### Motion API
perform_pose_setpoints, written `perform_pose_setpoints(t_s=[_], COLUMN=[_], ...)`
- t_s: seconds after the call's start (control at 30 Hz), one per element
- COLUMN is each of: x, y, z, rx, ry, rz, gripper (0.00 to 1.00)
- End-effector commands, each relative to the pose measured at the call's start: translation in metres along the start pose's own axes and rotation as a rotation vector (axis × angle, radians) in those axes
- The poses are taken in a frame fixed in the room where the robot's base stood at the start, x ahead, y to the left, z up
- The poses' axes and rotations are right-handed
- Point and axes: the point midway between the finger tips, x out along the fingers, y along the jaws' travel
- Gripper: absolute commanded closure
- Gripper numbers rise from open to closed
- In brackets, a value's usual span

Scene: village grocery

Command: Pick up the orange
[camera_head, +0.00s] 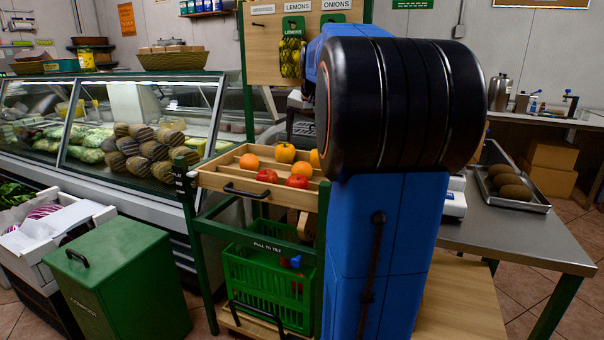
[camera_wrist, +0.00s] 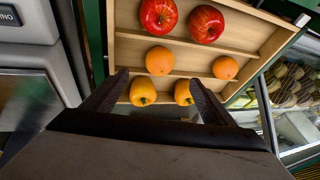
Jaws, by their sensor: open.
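Two oranges lie in a slatted wooden tray in the wrist view. One orange (camera_wrist: 159,60) is just beyond my fingertips, roughly between their lines; the other orange (camera_wrist: 225,67) is to the right, outside them. In the head view one orange (camera_head: 249,162) shows at the tray's left. Two yellow peppers (camera_wrist: 142,91) (camera_wrist: 183,92) lie in the nearest row, seen between my fingers. My gripper (camera_wrist: 158,82) is open and empty over the tray's near side. In the head view my arm hides part of the tray, and the gripper cannot be made out clearly.
Two red apples (camera_wrist: 158,15) (camera_wrist: 206,23) lie in the row beyond the oranges. Thin dividers split the tray (camera_head: 222,181). A sign board (camera_head: 262,50) rises behind it. A green basket (camera_head: 262,282) is below, a glass display counter (camera_head: 150,95) left, a metal table (camera_head: 520,235) right.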

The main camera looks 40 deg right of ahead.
Motion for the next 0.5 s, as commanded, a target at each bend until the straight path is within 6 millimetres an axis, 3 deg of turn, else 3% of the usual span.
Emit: perform_pose_setpoints(t_s=[0.3, 0.5], x=[0.057, 0.081], y=[0.0, 0.0], z=[0.001, 0.001], rx=[-0.001, -0.001], ry=[-0.002, -0.002], rz=[0.001, 0.001], gripper=[0.21, 0.21])
